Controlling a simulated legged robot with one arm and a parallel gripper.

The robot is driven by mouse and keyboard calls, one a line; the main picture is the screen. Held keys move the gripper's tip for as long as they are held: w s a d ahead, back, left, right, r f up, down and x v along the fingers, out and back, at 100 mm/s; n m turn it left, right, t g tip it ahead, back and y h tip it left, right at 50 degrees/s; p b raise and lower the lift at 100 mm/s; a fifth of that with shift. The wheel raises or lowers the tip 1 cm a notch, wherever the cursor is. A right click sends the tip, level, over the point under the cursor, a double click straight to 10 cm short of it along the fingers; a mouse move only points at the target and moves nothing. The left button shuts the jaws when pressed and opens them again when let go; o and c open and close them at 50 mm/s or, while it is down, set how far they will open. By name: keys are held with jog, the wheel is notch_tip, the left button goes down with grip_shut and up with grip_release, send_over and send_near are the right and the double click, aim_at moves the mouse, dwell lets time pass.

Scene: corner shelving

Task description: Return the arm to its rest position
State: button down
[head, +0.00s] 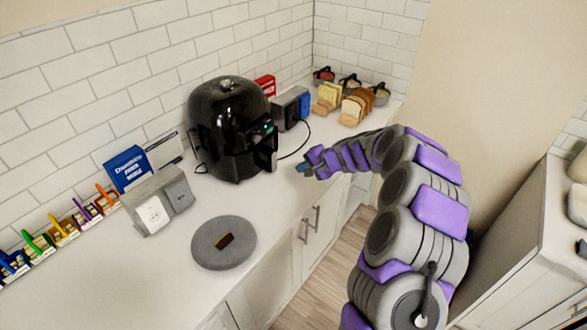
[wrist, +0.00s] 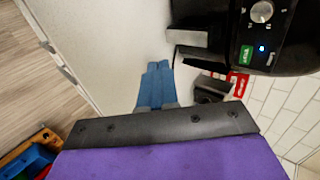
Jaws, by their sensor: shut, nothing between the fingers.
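My arm, grey and purple, reaches from the lower right of the head view over the front edge of the counter. My gripper (head: 303,168) is shut and empty, just right of the black air fryer. In the wrist view the blue fingertips of my gripper (wrist: 155,85) lie together above the pale counter, with nothing between them. The black air fryer (head: 232,125) stands upright against the tiled wall. Its control panel and handle also show at the upper right of the wrist view (wrist: 262,35). My gripper and the fryer appear apart.
A grey round board (head: 224,243) with a small brown item lies on the counter (head: 130,275). Outlet boxes (head: 158,200), a blue box (head: 127,168) and bread loaves (head: 355,106) stand along the wall. Wooden floor (head: 325,255) is open beside the counter; another cabinet (head: 535,265) stands at right.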

jog(key=shift+s+d+r, duration=0.1)
jog(key=shift+s+r, duration=0.3)
jog(key=shift+r, duration=0.1)
jog(key=s+a+r+n+g, duration=0.2)
jog(key=s+a+r, duration=0.15)
jog(key=s, duration=0.45)
jog(key=s+a+r+n+g, duration=0.2)
jog(key=s+a+r+n, duration=0.15)
jog(key=s, duration=0.45)
jog(key=s+a+r+n+g, duration=0.1)
jog(key=s+a+r+n, duration=0.1)
jog(key=s+r, duration=0.5)
jog(key=s+d+f+g+h, duration=0.1)
jog(key=s+d+h, duration=0.2)
jog(key=s, duration=1.2)
jog(key=s+d+f+n+g+h, duration=0.1)
jog(key=s+d+h, duration=0.3)
jog(key=s+d, duration=0.5)
jog(key=s+f+g, duration=0.1)
jog(key=s, duration=0.5)
jog(key=shift+d, duration=0.3)
